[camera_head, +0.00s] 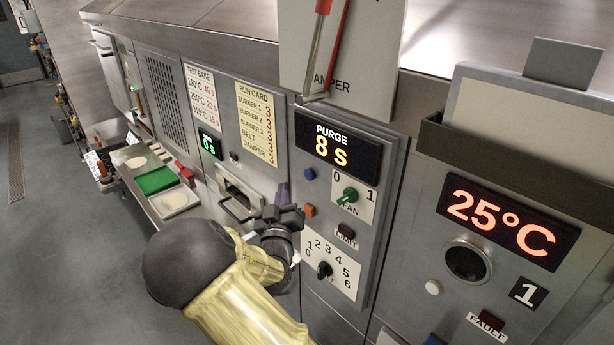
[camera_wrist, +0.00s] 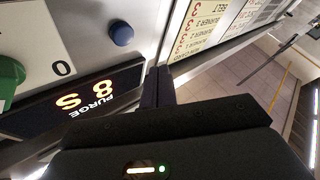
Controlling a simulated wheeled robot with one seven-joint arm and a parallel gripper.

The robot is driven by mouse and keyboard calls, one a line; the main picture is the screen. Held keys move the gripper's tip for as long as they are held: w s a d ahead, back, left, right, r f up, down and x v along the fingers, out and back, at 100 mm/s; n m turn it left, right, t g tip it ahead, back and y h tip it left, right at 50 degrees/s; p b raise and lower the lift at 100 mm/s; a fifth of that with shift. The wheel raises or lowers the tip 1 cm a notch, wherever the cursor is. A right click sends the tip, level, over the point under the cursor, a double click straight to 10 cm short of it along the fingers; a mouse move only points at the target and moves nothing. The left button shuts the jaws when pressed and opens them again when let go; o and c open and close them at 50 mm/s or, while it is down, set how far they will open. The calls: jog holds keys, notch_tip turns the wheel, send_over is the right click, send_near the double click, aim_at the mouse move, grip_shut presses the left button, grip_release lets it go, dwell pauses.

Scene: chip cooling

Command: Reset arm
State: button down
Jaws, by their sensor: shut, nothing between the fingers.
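My gripper (camera_head: 283,192) is in front of the grey control panel, left of the fan switch. Its dark fingers (camera_wrist: 157,86) are shut with nothing between them, and they point at the panel in the wrist view. The purge display (camera_head: 335,145) reads "8 s" and also shows in the wrist view (camera_wrist: 85,98). A blue button (camera_head: 309,174) is close to the fingers; it also shows in the wrist view (camera_wrist: 122,34). My arm bends in from the bottom of the head view. I cannot tell whether the fingertips touch the panel.
The green fan switch (camera_head: 347,195) and the dark belt dial (camera_head: 324,269) are right of my gripper. A handled hatch (camera_head: 240,197) is close on its left. A shelf with a green tray (camera_head: 157,180) is further left. A 25°C display (camera_head: 508,222) is at right. Open floor (camera_head: 60,240) lies left.

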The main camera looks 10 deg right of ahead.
dwell(0.3)
jog(key=s+d+f+m+g+y+b, duration=0.1)
jog(key=s+d+f+m+g, duration=0.3)
jog(key=d+f+g, duration=0.55)
jog(key=s+d+f+g+y+b, duration=0.1)
jog(key=s+g, duration=0.3)
jog(key=s, duration=0.7)
jog(key=s+d+f+g+y+b, duration=0.1)
jog(key=s+g, duration=0.4)
jog(key=s, duration=0.7)
jog(key=shift+s+d+f+y, duration=0.2)
jog(key=shift+d+f+y, duration=0.25)
jog(key=shift+d, duration=0.55)
